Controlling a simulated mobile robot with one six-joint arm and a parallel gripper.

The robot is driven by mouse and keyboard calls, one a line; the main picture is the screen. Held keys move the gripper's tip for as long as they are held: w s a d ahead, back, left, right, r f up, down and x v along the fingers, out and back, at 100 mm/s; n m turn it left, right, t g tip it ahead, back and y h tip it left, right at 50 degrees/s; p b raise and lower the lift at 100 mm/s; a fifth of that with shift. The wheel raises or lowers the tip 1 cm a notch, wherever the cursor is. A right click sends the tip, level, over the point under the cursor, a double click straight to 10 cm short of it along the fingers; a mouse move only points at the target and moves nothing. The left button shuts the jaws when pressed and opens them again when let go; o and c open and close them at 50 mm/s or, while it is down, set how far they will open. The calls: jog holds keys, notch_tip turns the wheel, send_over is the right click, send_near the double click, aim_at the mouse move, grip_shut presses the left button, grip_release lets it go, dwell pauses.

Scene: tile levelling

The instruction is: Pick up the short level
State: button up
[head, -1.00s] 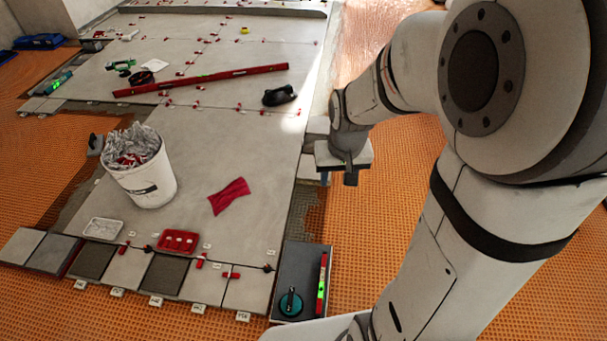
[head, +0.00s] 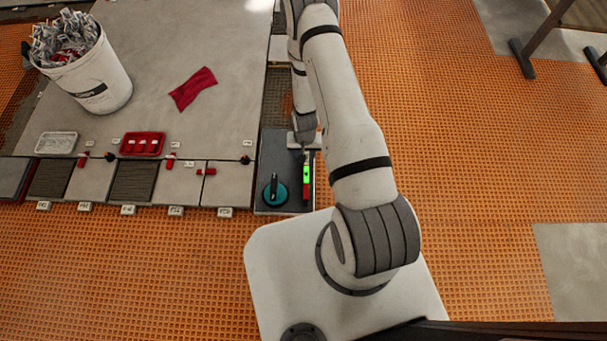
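The short level (head: 306,184) is a narrow red bar with a bright green part and dark sections. It lies lengthwise along the right side of the dark grey tray (head: 268,148). My gripper (head: 304,150) points down at the far end of the level, over the tray's right edge. The gripper and wrist hide that end of the level. Whether the fingers are open, or touch the level, cannot be made out.
A teal suction cup (head: 275,191) sits left of the level on the tray. Left are tiles with red clips, a red box (head: 142,144), a clear box (head: 56,143), a red cloth (head: 193,88) and a white bucket (head: 86,75). The orange mat (head: 480,200) at right is mostly clear.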

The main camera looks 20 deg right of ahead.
aim_at(306, 178)
jog(key=s+f, duration=0.1)
jog(key=f, duration=0.2)
jog(key=s+f+b, duration=0.1)
jog(key=f, duration=0.3)
jog(key=s+f+b, duration=0.1)
jog(key=f, duration=0.2)
jog(key=shift+f, duration=0.3)
notch_tip(306, 178, down, 5)
jog(key=b, duration=0.3)
jog(key=shift+a, duration=0.1)
grip_shut()
